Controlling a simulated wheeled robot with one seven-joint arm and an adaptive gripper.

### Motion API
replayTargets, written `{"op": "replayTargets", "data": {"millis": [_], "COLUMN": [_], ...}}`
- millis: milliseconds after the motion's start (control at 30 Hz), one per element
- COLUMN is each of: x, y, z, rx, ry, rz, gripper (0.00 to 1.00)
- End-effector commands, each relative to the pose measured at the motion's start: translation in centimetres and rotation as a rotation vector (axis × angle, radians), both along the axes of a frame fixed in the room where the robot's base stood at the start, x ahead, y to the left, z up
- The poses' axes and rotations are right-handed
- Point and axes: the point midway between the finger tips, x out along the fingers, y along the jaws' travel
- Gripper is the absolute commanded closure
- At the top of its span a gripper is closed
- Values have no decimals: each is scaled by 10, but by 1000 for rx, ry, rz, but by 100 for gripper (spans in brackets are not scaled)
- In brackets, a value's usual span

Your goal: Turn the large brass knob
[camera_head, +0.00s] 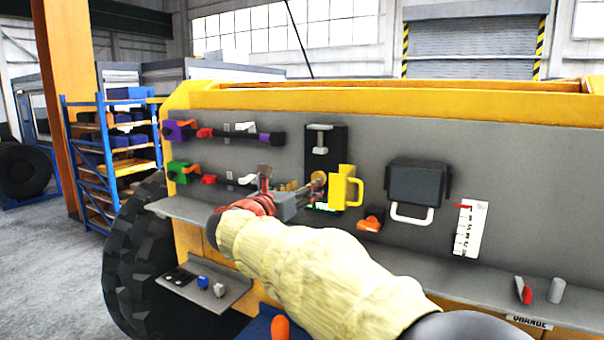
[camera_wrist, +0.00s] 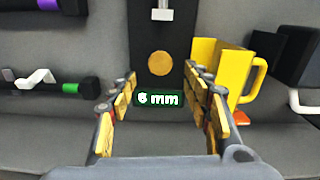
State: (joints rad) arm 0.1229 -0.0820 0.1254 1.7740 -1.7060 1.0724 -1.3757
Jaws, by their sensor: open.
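The large brass knob (camera_wrist: 159,63) shows as a round brass disc on a black upright plate (camera_wrist: 158,30) in the wrist view. My gripper (camera_wrist: 161,78) is open, with one row of yellow finger pads on each side. The knob sits between and just beyond the fingertips, and they do not appear to touch it. A green label reading "6 mm" (camera_wrist: 158,99) is below the knob. In the head view, my gripper (camera_head: 303,188) reaches the panel in front of the black plate (camera_head: 339,150), and the knob (camera_head: 318,178) is partly hidden by it.
A yellow block with a handle (camera_head: 345,187) stands close right of my gripper. Further right are a dark box with a white handle (camera_head: 418,182) and a white scale (camera_head: 471,228). Left are purple and green handled rods (camera_head: 240,135). A grey ledge (camera_head: 480,285) runs below.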

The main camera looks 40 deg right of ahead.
Motion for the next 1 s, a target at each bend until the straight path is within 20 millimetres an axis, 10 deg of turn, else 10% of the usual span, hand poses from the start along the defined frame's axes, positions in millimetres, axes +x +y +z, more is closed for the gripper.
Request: {"op": "replayTargets", "data": {"millis": [533, 1000], "x": [26, 30], "y": [-63, -71], "z": [1, 0], "rx": [-5, -3], "ry": [4, 3], "rz": [0, 2], "gripper": [51, 54]}}
